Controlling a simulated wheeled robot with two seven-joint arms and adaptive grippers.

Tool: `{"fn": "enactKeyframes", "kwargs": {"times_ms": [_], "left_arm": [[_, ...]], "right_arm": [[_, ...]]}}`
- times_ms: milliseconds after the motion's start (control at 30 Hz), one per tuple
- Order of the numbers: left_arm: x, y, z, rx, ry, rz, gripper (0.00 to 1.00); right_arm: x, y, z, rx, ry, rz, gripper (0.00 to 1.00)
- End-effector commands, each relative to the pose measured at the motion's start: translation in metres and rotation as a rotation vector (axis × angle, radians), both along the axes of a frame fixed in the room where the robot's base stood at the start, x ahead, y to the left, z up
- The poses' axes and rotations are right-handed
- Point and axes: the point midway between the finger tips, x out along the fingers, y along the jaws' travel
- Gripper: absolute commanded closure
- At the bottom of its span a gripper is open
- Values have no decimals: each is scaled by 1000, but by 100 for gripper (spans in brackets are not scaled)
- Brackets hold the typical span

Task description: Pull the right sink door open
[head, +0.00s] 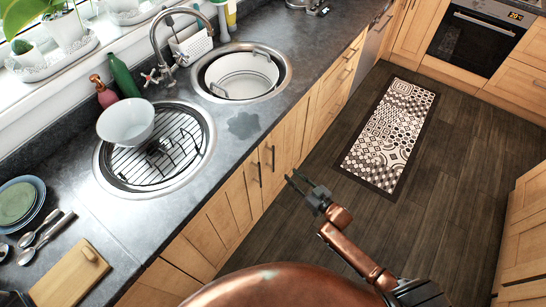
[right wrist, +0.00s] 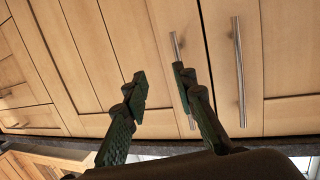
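The right sink door (head: 288,135) is a light wooden cabinet door below the counter and looks shut. Its upright metal handle (head: 271,157) stands beside the handle (head: 257,172) of the left sink door. My right gripper (head: 293,177) is in front of the doors, fingers apart and empty. The right wrist view is upside down; there the right gripper (right wrist: 159,72) is open before the right door (right wrist: 175,20). One finger covers the middle of that door's handle (right wrist: 174,42); I cannot tell whether they touch. The left door's handle (right wrist: 239,70) is clear. My left gripper is not identifiable.
Two round sinks sit in the dark counter (head: 235,165); a white bowl (head: 126,121) rests over the nearer one (head: 205,150). A patterned rug (head: 391,135) lies on the floor. The floor before the doors is open. An oven (head: 472,42) stands at the far right.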

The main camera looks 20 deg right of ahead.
Motion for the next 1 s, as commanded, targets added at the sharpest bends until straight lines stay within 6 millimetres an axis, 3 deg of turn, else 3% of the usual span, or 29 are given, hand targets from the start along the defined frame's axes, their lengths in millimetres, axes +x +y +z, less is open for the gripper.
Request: {"fn": "enactKeyframes", "kwargs": {"times_ms": [33, 100, 233, 700, 1000], "left_arm": [[-1, 0, -5, -1, 2, 0, 60], [-1, -1, -6, -1, 2, 0, 60], [1, -1, -8, -2, 0, -1, 60], [-4, -3, -21, -3, 7, -1, 60], [-5, -3, -22, -3, 10, -1, 60]], "right_arm": [[6, 11, 23, 21, -44, 29, 75], [10, 22, 48, 46, -89, 56, 75], [16, 32, 69, 64, -124, 78, 75], [73, 60, 70, 67, -126, 77, 75], [82, 65, 71, 65, -125, 77, 75]]}}
